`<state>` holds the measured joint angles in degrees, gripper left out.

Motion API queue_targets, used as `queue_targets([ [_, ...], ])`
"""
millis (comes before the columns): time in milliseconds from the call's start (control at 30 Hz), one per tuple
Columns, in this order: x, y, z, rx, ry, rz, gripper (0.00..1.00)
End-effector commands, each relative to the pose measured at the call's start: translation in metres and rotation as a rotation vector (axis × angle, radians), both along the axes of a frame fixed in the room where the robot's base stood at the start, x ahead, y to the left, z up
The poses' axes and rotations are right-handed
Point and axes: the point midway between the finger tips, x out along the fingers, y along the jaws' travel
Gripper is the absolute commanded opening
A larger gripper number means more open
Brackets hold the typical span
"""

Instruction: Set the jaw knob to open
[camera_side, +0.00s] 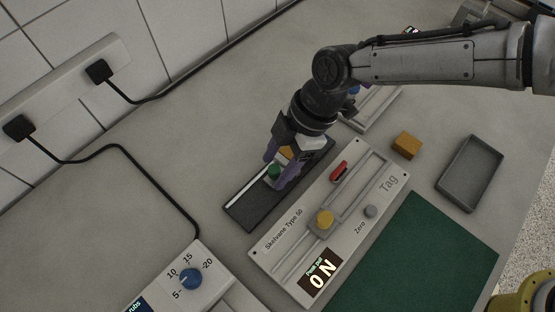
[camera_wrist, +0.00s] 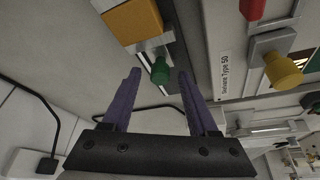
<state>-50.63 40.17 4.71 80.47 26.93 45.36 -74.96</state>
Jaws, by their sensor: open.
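A green knob (camera_side: 273,171) stands on a dark rail (camera_side: 245,211) with a pale strip, left of the light panel. No label naming the jaw knob is legible. My gripper (camera_side: 277,175) is over this rail, its purple fingers open on either side of the green knob. In the wrist view the green knob (camera_wrist: 161,71) shows between the open fingertips (camera_wrist: 159,76), with a visible gap on each side. An orange block (camera_side: 287,152) is just behind the knob; it also shows in the wrist view (camera_wrist: 132,22). Part of the rail is hidden by my gripper.
Right of the rail is a light panel (camera_side: 262,252) with a yellow knob (camera_side: 325,220), a red handle (camera_side: 339,171), a grey button (camera_side: 370,211) and a display (camera_side: 320,274) reading ON.

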Motion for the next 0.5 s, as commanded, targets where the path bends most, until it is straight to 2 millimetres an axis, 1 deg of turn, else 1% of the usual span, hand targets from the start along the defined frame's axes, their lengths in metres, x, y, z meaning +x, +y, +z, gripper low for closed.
queue_targets([
  [133,0.0,0.0001,0.0,0.0,0.0,0.0,0.6],
  [167,0.0,0.0001,0.0,0.0,0.0,0.0,0.58],
  [200,0.0,0.0001,0.0001,0.0,0.0,0.0,0.51],
  [267,0.0,-0.0001,0.0002,0.0,0.0,0.0,0.4],
  [400,0.0001,-0.0001,0.0003,0.0,0.0,0.0,0.15],
  [467,0.0001,-0.0001,0.0003,0.0,0.0,0.0,0.04],
  [500,0.0001,-0.0001,0.0004,0.0,0.0,0.0,0.0],
])
